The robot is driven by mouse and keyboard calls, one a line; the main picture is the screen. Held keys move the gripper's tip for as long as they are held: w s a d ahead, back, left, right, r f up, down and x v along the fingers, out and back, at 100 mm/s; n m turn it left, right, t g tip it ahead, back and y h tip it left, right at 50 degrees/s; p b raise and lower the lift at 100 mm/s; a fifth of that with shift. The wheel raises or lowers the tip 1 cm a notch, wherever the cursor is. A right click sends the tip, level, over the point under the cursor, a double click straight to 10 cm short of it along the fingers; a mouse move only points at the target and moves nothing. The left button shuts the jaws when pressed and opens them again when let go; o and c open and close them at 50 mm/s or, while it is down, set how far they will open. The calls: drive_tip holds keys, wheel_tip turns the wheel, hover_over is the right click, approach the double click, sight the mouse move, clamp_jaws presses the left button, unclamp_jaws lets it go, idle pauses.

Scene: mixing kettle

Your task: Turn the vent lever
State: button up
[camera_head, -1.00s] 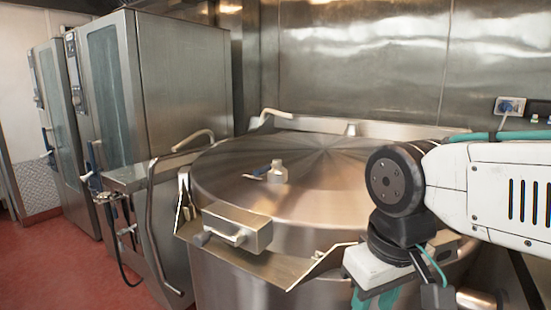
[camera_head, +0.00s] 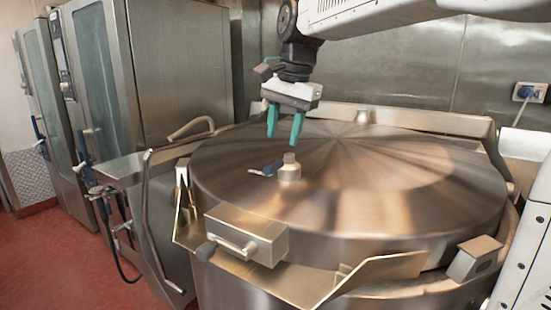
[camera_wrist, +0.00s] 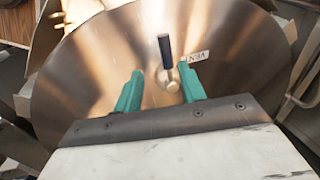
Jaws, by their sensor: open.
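The vent lever (camera_head: 272,167) is a short dark handle on a round metal knob (camera_head: 290,168) on the kettle lid (camera_head: 400,190). My gripper (camera_head: 283,140) has teal fingers and hangs above the lid, pointing down, just over and behind the lever in the head view. In the wrist view my gripper (camera_wrist: 160,80) is open and empty, and the knob shows between the fingers. The fingers appear apart from the lever.
A boxy latch with a handle (camera_head: 240,240) sits at the lid's front edge. A curved metal rail (camera_head: 150,220) and side counter (camera_head: 130,170) stand at left, with tall ovens (camera_head: 160,80) behind. A steel wall (camera_head: 400,75) rises behind the kettle. The lid around the knob is clear.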

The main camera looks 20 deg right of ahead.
sight(275, 163)
drive_tip(key=f, duration=0.2)
drive_tip(key=w+f, duration=0.1)
drive_tip(key=f, duration=0.2)
drive_tip(key=w+a+f, duration=0.1)
drive_tip(key=f, duration=0.1)
drive_tip(key=shift+w+f, duration=0.1)
drive_tip(key=shift+f, duration=0.05)
clamp_jaws()
